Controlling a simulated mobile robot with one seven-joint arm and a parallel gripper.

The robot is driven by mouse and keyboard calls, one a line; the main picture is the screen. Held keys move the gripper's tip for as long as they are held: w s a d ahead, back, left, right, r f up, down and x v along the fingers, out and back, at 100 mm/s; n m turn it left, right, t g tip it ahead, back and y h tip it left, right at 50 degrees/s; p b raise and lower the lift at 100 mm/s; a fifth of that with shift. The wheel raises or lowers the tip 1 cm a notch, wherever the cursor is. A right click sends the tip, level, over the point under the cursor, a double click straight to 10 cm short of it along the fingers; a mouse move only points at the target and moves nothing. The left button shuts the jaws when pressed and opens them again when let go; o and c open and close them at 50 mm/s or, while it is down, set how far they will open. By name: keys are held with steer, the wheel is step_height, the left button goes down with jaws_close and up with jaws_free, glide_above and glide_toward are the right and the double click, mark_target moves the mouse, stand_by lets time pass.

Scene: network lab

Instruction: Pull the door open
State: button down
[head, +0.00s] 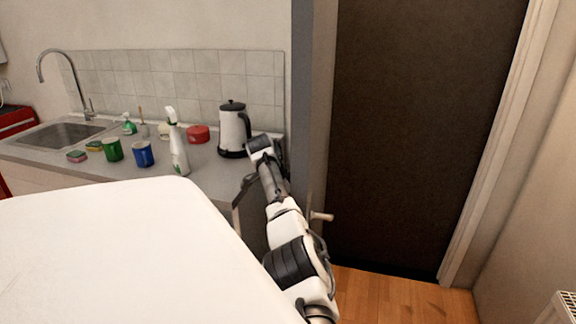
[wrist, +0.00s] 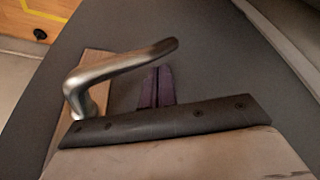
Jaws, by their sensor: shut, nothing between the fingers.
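The door (head: 430,130) is a tall dark panel at the right of the head view. Its lever handle (head: 321,216) shows low at the panel's left side, pointing right. In the wrist view the handle (wrist: 120,65) is a bent silver lever, with the grey door surface (wrist: 225,60) behind it. My gripper's fingers (wrist: 156,85) are together and empty, just beside the lever's free end in that view. I cannot tell whether they touch the lever. My fingertips are not clear in the head view. Whether the door stands ajar is also unclear.
A white tabletop (head: 110,250) fills the lower left. A counter behind it holds a kettle (head: 233,130), a spray bottle (head: 178,150), mugs and a sink (head: 58,135). A radiator (head: 565,306) is at the lower right. Bare wooden floor (head: 400,297) lies before the door.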

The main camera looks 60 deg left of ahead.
steer(key=v, duration=1.1)
steer(key=shift+s+r, duration=0.15)
steer(key=shift+r, duration=0.25)
